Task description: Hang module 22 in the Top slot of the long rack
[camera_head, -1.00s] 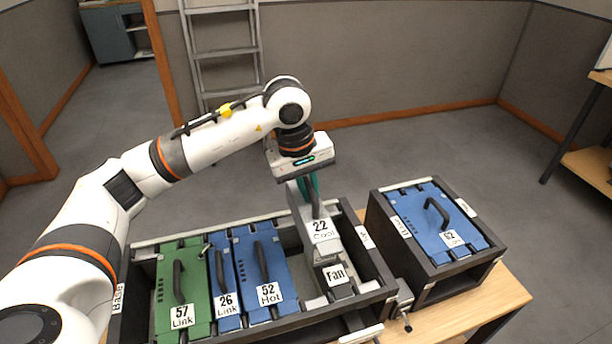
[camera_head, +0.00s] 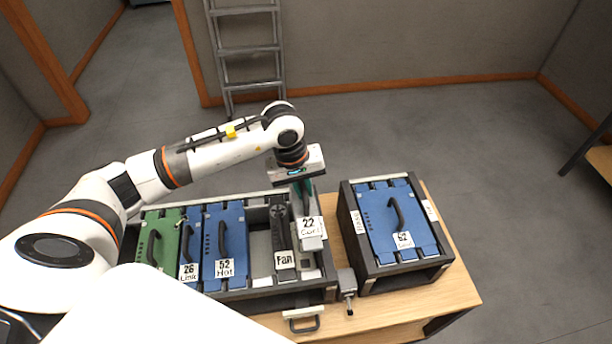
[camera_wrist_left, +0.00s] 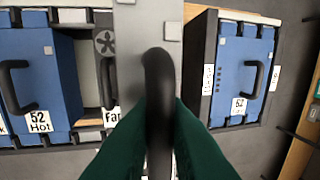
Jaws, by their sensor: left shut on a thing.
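Module 22 (camera_head: 311,232) is a narrow grey unit labelled "22 Cool". It hangs from my left gripper (camera_head: 304,192) over the right end of the long rack (camera_head: 262,293). In the left wrist view, the green fingers of my left gripper (camera_wrist_left: 160,125) are shut on its black handle (camera_wrist_left: 158,75). The long rack holds green module 57 (camera_head: 158,240), blue module 26 (camera_head: 190,243), blue module 52 Hot (camera_head: 226,240) and the dark Fan unit (camera_head: 284,235). An open gap (camera_head: 259,245) shows between 52 Hot and Fan. My right gripper is out of view.
A shorter rack (camera_head: 378,278) stands to the right with a blue module 62 (camera_head: 394,215). A clamp (camera_head: 347,283) sits between the racks at the front. The wooden table (camera_head: 440,290) is bare at the front right. A ladder (camera_head: 247,50) leans at the back wall.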

